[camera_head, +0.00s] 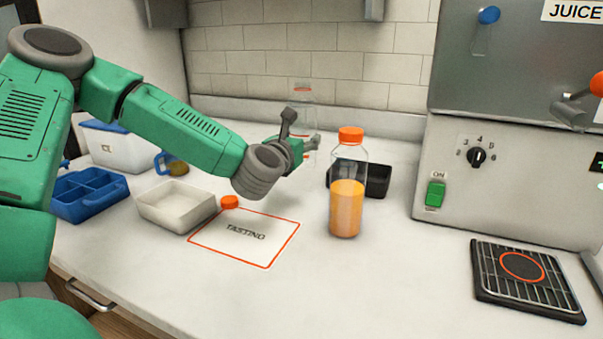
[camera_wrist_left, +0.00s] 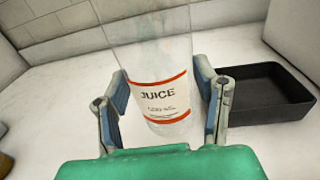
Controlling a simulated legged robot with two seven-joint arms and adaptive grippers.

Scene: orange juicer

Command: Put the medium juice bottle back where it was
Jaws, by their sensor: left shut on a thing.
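My left gripper (camera_head: 302,130) is at the back of the counter, shut on a clear bottle (camera_head: 303,98). In the left wrist view this bottle (camera_wrist_left: 160,75) has a red-edged JUICE label and stands between the two fingers. It looks empty, and the gripper hides part of it in the head view. A second clear bottle (camera_head: 347,195), partly filled with orange juice and with an orange cap, stands upright in front and to the right of the gripper. I cannot tell from size which one is the medium bottle. My right gripper is not in view.
A black tray (camera_head: 377,181) lies behind the filled bottle; it also shows in the wrist view (camera_wrist_left: 270,92). The TASTING mat (camera_head: 262,250), an orange cap (camera_head: 229,202), a white tray (camera_head: 176,205) and a blue tray (camera_head: 88,193) are at left. The juicer (camera_head: 520,180) stands right.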

